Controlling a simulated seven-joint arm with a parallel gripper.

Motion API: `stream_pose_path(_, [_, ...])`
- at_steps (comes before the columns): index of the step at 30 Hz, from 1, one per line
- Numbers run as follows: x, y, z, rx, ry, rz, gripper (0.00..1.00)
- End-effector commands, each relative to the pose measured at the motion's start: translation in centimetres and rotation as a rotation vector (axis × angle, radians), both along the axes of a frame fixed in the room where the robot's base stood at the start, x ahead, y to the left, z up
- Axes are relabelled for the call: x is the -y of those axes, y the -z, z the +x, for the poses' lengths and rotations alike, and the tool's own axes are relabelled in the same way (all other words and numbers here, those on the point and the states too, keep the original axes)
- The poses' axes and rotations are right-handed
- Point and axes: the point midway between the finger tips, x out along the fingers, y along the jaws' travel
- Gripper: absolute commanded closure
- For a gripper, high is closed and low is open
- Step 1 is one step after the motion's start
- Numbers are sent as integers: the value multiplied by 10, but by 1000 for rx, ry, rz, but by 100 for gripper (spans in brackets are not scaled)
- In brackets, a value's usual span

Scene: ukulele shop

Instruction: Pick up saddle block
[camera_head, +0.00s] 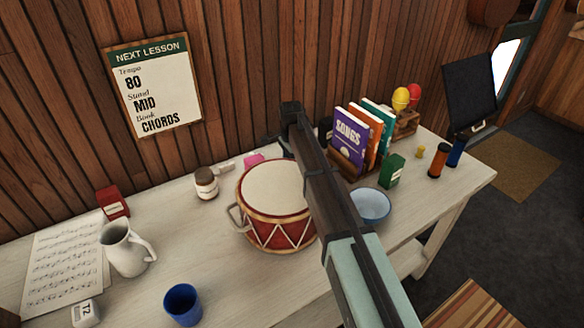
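I cannot tell for sure which thing is the saddle block. A small off-white block (225,166) lies on the table near the wall, just right of a brown jar with a white band, and could be it. A small pink block (254,159) lies to its right, behind the drum. My arm crosses the view from the lower right, and its dark end reaches over the table behind the drum. A dark part of my gripper (276,146) shows just right of the pink block. Its fingertips are not clear, so its opening and any hold are hidden.
A red-and-white drum (274,205) stands mid-table. The jar (206,183), white pitcher (126,249) and blue cup (183,305) are left of it. A blue bowl (370,206), green box (392,171) and book rack with books (349,141) are right. The front-left tabletop has free room.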

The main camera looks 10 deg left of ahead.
Motion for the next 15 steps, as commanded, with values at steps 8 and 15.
stream_pose_path(8, [0, 0, 0, 0, 0, 0, 77])
stream_pose_path(15, [0, -1, 0, 0, 0, 0, 100])
